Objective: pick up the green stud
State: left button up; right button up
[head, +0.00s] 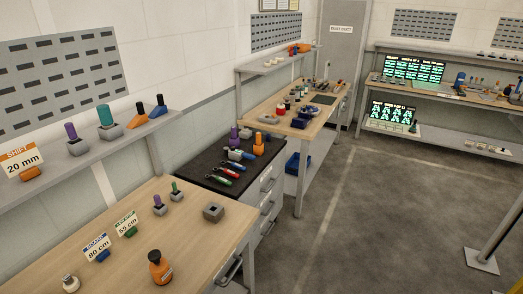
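A small green stud (174,186) stands upright in a grey block on the near wooden bench. A similar purple stud (157,201) stands in its own grey block just to the left of it. A larger teal-green peg (105,113) stands in a grey block on the shelf above; I cannot tell from the picture which green piece the task names. Neither of my grippers is in view.
The near bench (190,240) also holds an empty grey block (213,211), an orange bottle (160,267) and label cards. A dark-topped cabinet (205,171) with tools adjoins it. The floor (360,220) to the right is open. A grey post (494,240) stands at right.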

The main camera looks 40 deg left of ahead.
aim_at(174, 184)
jog(key=i, duration=2.85)
jog(key=u, duration=4.3)
